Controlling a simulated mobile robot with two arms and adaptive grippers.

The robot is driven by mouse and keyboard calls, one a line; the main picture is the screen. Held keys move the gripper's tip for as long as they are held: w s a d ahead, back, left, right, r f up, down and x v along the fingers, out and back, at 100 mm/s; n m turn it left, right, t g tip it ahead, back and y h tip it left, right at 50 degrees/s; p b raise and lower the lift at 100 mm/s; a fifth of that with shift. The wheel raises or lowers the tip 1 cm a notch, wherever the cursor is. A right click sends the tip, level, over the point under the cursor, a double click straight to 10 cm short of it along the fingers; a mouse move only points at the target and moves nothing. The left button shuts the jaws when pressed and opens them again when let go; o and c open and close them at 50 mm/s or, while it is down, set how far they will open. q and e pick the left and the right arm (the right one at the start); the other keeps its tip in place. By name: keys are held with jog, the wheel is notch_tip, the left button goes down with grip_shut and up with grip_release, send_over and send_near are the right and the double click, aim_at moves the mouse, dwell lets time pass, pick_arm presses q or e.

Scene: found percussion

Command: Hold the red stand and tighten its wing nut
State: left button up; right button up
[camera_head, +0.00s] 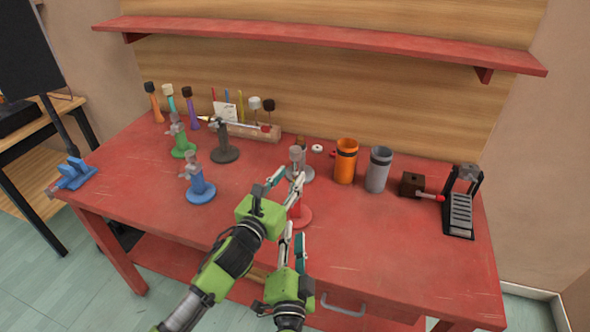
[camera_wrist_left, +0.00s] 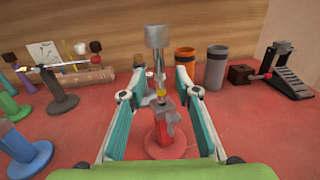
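The red stand (camera_head: 304,217) stands upright near the table's front edge, partly hidden behind my left gripper in the head view. In the left wrist view its red post and round base (camera_wrist_left: 165,146) show between the fingers, with pale metal fittings higher up. My left gripper (camera_head: 288,178) is open, with one finger on each side of the stand's upper part and a gap visible. My right gripper (camera_head: 293,234) appears open and empty, lower and nearer the front edge, close to the red stand's base.
A blue stand (camera_head: 200,191), a green stand (camera_head: 183,148) and a dark stand (camera_head: 225,154) are at left. An orange can (camera_head: 345,163), a grey can (camera_head: 378,170) and a pedal (camera_head: 459,214) are at right. The front right tabletop is clear.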

aim_at(294, 170)
pick_arm(q)
jog(key=shift+x, duration=2.25)
grip_shut()
